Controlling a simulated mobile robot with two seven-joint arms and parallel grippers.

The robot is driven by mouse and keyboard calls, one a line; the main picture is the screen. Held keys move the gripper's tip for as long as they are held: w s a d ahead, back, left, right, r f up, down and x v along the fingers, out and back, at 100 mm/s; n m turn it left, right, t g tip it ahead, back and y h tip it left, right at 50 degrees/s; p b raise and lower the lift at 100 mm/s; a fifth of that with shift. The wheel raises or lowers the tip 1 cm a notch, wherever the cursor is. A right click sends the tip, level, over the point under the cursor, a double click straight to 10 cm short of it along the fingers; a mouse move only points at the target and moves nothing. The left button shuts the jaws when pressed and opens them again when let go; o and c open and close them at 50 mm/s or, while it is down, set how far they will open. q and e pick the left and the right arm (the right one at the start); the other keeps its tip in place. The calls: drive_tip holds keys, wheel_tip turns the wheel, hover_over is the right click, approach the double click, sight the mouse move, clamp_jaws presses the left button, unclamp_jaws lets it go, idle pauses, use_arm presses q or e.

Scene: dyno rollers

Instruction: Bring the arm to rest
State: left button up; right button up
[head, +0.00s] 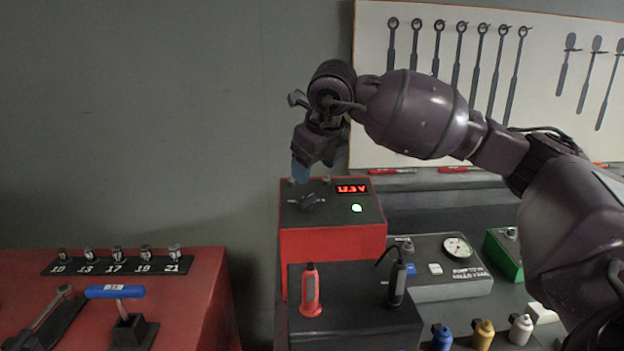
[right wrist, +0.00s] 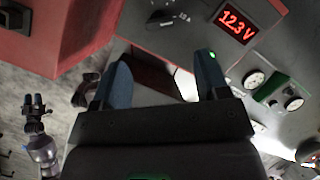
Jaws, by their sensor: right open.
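My right arm (head: 415,112) reaches in from the right in the head view, bent over the red power box. My right gripper (head: 300,170) hangs above the box's left part, pointing down, with blue fingertips. In the right wrist view the right gripper (right wrist: 160,88) has its two blue fingers apart with nothing between them. The red box (head: 335,240) has a dark knob (head: 308,202), a lit green button (head: 356,208) and a red display (head: 352,189). The display reads 12.3 V in the right wrist view (right wrist: 238,24). My left gripper is not in the head view.
A black block (head: 350,328) in front holds a red bottle (head: 311,290) and a black tool (head: 396,280). A grey gauge panel (head: 435,268) and several small bottles (head: 483,335) stand right. A red cabinet (head: 200,290) with sockets is at left. A tool board (head: 560,90) hangs behind.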

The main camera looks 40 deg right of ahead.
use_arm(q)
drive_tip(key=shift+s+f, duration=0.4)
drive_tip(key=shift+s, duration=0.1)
use_arm(e)
drive_tip(key=shift+s+a+r, duration=0.1)
drive_tip(key=shift+s+r, duration=0.2)
drive_tip(key=shift+r, duration=0.3)
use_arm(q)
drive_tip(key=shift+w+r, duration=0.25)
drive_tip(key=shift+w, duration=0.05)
